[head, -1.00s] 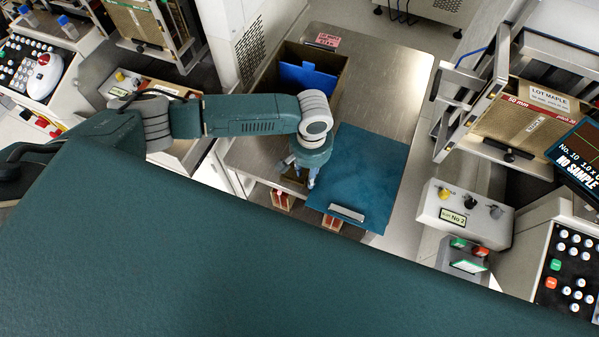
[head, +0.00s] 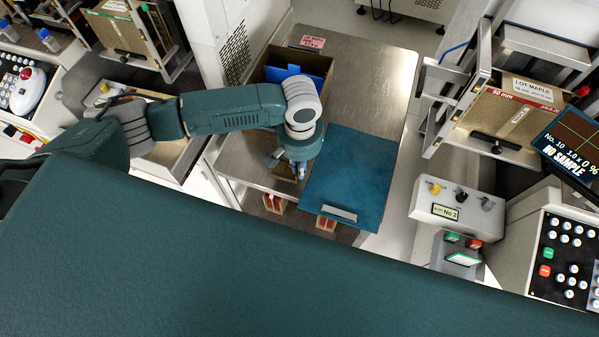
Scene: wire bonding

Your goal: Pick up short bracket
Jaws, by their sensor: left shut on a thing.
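My left gripper (head: 300,171) points down at the left edge of the blue mat (head: 352,175), on the steel table. It is shut on a small piece, taken to be the short bracket; the hand and wrist hide most of it. A small grey part (head: 272,158) shows just left of the gripper; I cannot tell whether it belongs to the held piece or to the gripper. A silver bar (head: 340,213) lies along the mat's near edge, apart from the gripper. My right gripper is not in view.
A brown open bin (head: 325,66) with a blue divider stands behind my arm on the steel table (head: 375,70). Red and pale items (head: 325,222) sit below the table's near edge. A control box (head: 452,205) stands to the right. The table's far right is clear.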

